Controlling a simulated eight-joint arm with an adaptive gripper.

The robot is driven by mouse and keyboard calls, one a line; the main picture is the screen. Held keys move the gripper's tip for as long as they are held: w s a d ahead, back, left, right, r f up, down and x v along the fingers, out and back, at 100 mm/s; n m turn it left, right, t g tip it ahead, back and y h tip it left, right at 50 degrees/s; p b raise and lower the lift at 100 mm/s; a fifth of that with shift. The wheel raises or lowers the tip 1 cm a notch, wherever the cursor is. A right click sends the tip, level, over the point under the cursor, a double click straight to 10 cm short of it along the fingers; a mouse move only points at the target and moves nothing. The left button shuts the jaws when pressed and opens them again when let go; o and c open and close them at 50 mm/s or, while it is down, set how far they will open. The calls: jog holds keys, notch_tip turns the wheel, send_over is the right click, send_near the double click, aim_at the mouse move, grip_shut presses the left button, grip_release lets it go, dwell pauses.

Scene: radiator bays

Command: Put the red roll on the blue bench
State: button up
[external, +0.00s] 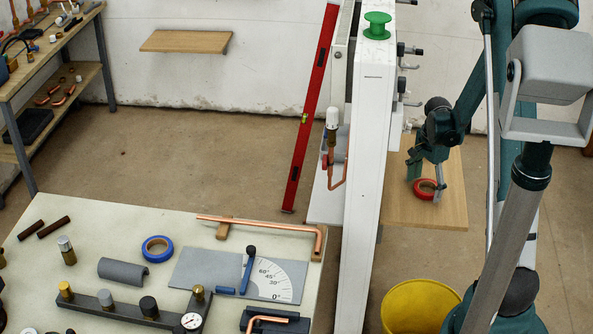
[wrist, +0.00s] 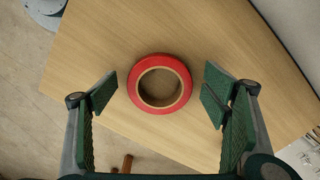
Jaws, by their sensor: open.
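The red roll (external: 425,193) is a ring of red tape with a tan core. It lies flat on a wooden board (external: 448,211) right of the white partition; in the wrist view the roll (wrist: 134,86) is near the middle. My gripper (external: 426,178) is open above the roll. In the wrist view its green-padded fingers (wrist: 160,93) stand left and right of the roll, with gaps on both sides. No plainly blue bench top shows; a bench with blue-grey legs (external: 103,62) stands at the back left, and a pale-topped bench (external: 115,222) is in front.
A tall white partition (external: 370,190) with a green knob (external: 377,25) stands between board and benches. A red level (external: 311,110) leans left of it. A yellow bucket (external: 418,305) stands below. The pale bench holds a blue tape roll (external: 147,250), copper pipe (external: 265,223) and fittings.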

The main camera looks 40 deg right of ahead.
jog(key=c, duration=1)
jog(key=shift+c, duration=0.2)
jog(key=shift+r, duration=0.1)
jog(key=shift+s+d+r, duration=0.15)
jog(key=shift+r, duration=0.85)
notch_tip(320, 180, up, 5)
jog(key=s+d, duration=1.3)
jog(key=d, duration=0.1)
jog(key=shift+s+p, duration=0.4)
jog(key=shift+p, duration=0.05)
jog(key=shift+f, duration=0.1)
